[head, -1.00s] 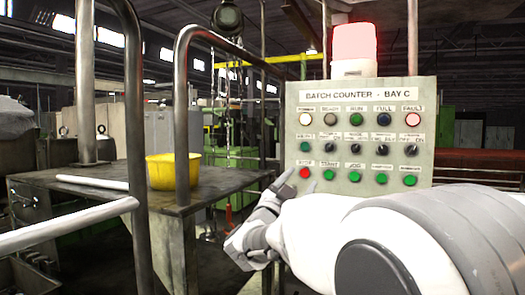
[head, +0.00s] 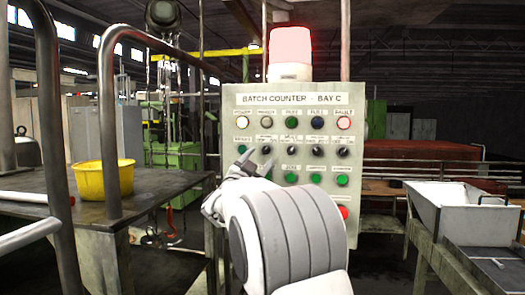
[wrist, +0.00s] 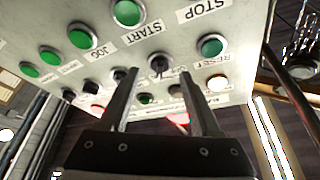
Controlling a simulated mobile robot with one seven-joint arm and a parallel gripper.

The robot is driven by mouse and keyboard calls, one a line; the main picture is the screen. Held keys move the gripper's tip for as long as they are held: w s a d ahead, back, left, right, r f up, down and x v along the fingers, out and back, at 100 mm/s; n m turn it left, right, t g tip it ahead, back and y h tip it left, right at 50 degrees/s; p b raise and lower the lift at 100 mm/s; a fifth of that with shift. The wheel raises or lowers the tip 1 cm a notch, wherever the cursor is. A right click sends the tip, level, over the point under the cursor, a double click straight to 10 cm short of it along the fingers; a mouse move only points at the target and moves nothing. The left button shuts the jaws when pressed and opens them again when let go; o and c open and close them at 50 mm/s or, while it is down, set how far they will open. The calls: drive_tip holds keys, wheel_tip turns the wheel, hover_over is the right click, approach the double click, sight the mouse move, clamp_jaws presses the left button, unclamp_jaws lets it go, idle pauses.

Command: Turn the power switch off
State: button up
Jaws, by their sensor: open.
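The panel (head: 310,99), marked Batch Counter - Bay C, stands upright in front of me. Its second row holds a green reset button (head: 241,151) and several black rotary knobs; the small labels are too blurred to tell which is the power switch. My gripper (head: 252,162) is open at the panel's left side, fingers pointing at it. In the wrist view, the panel appears turned over, and one black knob (wrist: 160,65), next to the green reset button (wrist: 211,45), shows between the spread fingertips (wrist: 158,75). Contact cannot be told. The stop button is hidden in the head view.
A lit red beacon (head: 291,48) tops the panel. A red button (head: 343,212) sits low on its right. Left is a metal bench (head: 150,192) with a yellow bowl (head: 90,180) and handrails. Right is a white bin (head: 462,211) on a stand.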

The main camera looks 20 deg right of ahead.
sight(266, 150)
drive_tip(key=shift+x, duration=1.45)
clamp_jaws()
